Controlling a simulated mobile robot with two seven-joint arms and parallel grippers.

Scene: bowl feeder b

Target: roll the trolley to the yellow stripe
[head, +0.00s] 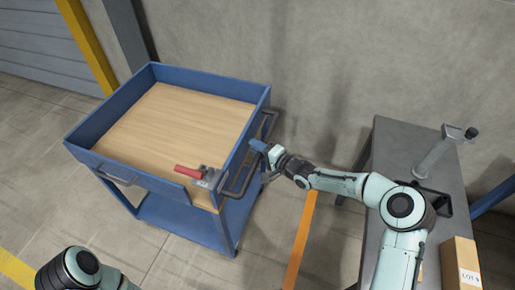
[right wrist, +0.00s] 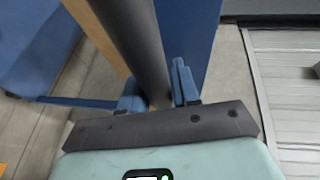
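The blue trolley (head: 180,222) with a wooden top (head: 180,120) stands left of centre in the head view. Its dark handle (head: 236,186) runs along its right side. My right gripper (head: 260,147) is at the middle of this handle. In the right wrist view the dark bar (right wrist: 136,40) passes between the blue fingers (right wrist: 158,92), which look closed on it. A yellow stripe (head: 18,270) lies on the floor at the lower left, apart from the trolley. My left gripper is out of view; only part of that arm shows at the bottom.
A red-handled clamp (head: 200,175) sits at the trolley's front right corner. An orange floor stripe (head: 300,242) lies right of the trolley. A grey table (head: 385,150) with a cardboard box (head: 458,262) stands at right. A wall is behind; floor at left is open.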

